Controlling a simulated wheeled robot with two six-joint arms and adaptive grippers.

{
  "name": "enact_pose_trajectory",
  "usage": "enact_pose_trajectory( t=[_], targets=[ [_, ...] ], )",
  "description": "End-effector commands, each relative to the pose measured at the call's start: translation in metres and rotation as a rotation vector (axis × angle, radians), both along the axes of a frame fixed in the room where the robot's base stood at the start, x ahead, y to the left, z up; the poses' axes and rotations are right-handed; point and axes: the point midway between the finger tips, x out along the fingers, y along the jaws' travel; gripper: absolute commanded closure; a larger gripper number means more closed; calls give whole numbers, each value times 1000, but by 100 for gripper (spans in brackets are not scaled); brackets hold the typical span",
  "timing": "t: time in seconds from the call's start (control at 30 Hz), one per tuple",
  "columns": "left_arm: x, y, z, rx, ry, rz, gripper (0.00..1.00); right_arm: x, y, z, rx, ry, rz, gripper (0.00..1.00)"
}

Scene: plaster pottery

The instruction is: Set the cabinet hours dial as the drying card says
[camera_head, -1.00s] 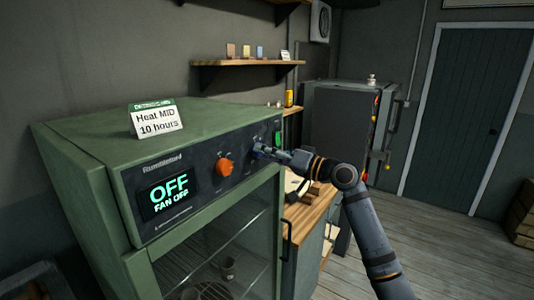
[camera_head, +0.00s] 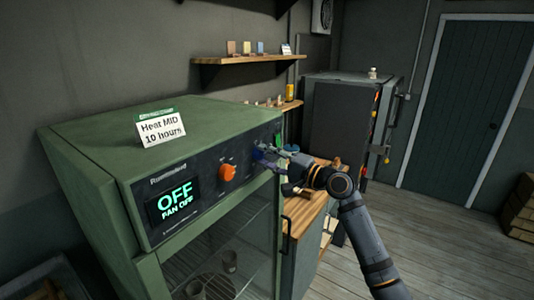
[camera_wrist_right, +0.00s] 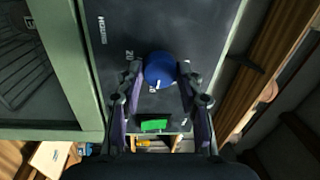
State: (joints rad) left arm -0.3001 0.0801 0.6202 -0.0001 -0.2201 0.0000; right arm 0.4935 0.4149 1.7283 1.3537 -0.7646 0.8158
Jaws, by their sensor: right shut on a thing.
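The green drying cabinet (camera_head: 85,150) carries a dark front panel with an orange knob (camera_head: 227,173) and a blue dial (camera_head: 257,154) to its right. The drying card (camera_head: 161,127) stands on the cabinet top and reads "Heat MID 10 hours". The display (camera_head: 174,198) reads "OFF" and "FAN OFF". My right gripper (camera_head: 263,152) is shut on the blue dial. In the right wrist view the blue dial (camera_wrist_right: 160,70) sits between its two fingers (camera_wrist_right: 160,82), with a white pointer mark towards the lower side. The scale around it is mostly hidden. My left gripper is out of view.
A green lit switch (camera_wrist_right: 155,125) is close to the fingers in the wrist view. A wooden counter (camera_head: 303,208) stands right of the cabinet, below my right arm. A shelf (camera_head: 245,61) hangs behind.

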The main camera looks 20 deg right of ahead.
Motion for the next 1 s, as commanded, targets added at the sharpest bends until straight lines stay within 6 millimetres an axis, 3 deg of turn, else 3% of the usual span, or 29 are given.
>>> enact_pose_trajectory(
  t=[0.63, 0.67, 0.7, 0.8, 1.0],
  targets=[
    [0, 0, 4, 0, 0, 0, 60, 0, 0, -1, 37, 31, 1, 95],
    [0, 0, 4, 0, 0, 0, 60, 0, 0, -1, 37, 31, 1, 61],
    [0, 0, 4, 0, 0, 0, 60, 0, 0, -1, 37, 31, 1, 55],
    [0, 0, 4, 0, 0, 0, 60, 0, 0, -1, 36, 30, 1, 42],
    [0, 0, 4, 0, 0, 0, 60, 0, 0, 0, 37, 29, 1, 40]
  ],
)
